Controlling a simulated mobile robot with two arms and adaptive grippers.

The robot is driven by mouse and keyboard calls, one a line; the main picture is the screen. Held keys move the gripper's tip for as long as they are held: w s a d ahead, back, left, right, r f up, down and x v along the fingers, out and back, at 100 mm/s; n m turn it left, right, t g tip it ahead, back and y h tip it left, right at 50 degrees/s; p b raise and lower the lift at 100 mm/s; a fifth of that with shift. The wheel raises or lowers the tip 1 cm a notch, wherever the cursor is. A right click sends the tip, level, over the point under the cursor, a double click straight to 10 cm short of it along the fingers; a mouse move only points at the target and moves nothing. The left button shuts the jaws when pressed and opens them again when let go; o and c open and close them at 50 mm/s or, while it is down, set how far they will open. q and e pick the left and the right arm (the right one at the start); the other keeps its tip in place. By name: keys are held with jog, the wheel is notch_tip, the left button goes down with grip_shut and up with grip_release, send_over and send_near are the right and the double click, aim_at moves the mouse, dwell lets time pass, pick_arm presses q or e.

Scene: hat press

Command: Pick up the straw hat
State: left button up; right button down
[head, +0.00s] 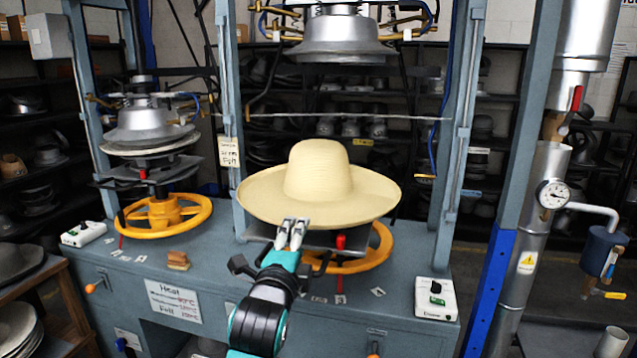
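The straw hat (318,180) is pale yellow with a rounded crown and a wide brim. It sits upright, crown up, on the middle press, above a dark plate and a yellow handwheel (362,258). One teal and black arm comes in from the bottom, left of centre; I take it as my left. Its gripper (293,222) is at the front edge of the brim, left of the hat's middle. The two pale fingers lie close together and overlap the brim edge in the picture. Whether they pinch the brim is unclear. My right gripper is not in view.
A metal press head (340,38) hangs above the hat between blue-grey posts. A second press (150,125) with a yellow handwheel stands left. A white control box (436,298) and a small brown block (178,260) rest on the bench. A pipe with a gauge (553,194) stands right.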

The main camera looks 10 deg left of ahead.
pick_arm(q)
jog(key=shift+w, duration=0.6)
jog(key=w+p, duration=0.2)
jog(key=w, duration=0.3)
jog(key=shift+d+f, duration=0.1)
jog(key=shift+f, duration=0.05)
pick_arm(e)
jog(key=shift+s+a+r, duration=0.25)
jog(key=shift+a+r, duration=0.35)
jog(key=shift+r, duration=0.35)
pick_arm(q)
jog(key=shift+c, duration=0.4)
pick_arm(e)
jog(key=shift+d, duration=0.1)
pick_arm(q)
jog(key=shift+c, duration=1.1)
grip_shut()
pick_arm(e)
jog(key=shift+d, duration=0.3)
